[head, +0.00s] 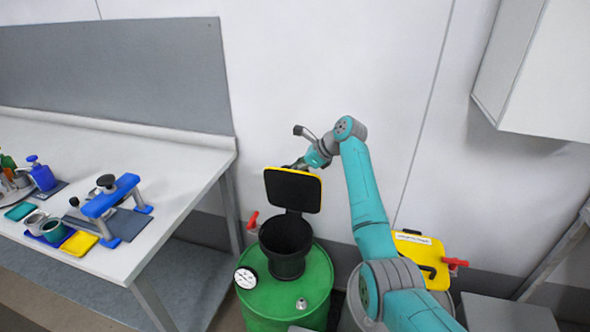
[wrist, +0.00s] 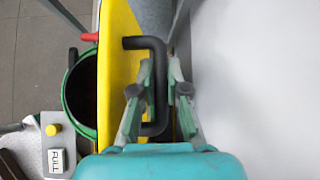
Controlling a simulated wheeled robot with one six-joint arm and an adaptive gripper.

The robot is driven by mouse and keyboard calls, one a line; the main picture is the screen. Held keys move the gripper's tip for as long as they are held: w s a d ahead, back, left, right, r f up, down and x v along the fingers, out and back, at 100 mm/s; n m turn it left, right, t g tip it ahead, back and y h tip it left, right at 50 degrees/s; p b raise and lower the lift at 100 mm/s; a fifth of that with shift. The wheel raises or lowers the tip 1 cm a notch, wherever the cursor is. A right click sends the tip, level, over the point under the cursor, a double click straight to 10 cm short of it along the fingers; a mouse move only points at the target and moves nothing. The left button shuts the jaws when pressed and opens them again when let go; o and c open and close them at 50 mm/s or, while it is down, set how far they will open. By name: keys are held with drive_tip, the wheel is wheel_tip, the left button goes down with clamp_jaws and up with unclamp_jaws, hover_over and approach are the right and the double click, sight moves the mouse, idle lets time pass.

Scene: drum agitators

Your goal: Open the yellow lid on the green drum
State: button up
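The green drum (head: 287,298) stands on the floor at the middle of the head view. Its yellow lid (head: 293,189) stands raised, about upright, at the back of the drum's dark open mouth (head: 286,243), with its black underside facing the head camera. In the wrist view the lid (wrist: 118,75) is seen edge-on, with the drum opening (wrist: 82,92) to its left. My gripper (wrist: 160,65) is behind the lid, its fingers on either side of the black handle (wrist: 161,110), and looks closed on its bar. In the head view the lid hides most of the fingers.
A second drum with a yellow lid (head: 412,243) and red lever stands at the right, partly behind my arm. A bench (head: 175,165) with tools and bottles is at the left. The wall is close behind the drum. A cabinet (head: 545,70) hangs upper right.

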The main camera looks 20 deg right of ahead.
drive_tip(key=shift+o, duration=0.4)
drive_tip(key=v, duration=1.2)
drive_tip(key=shift+s, duration=0.1)
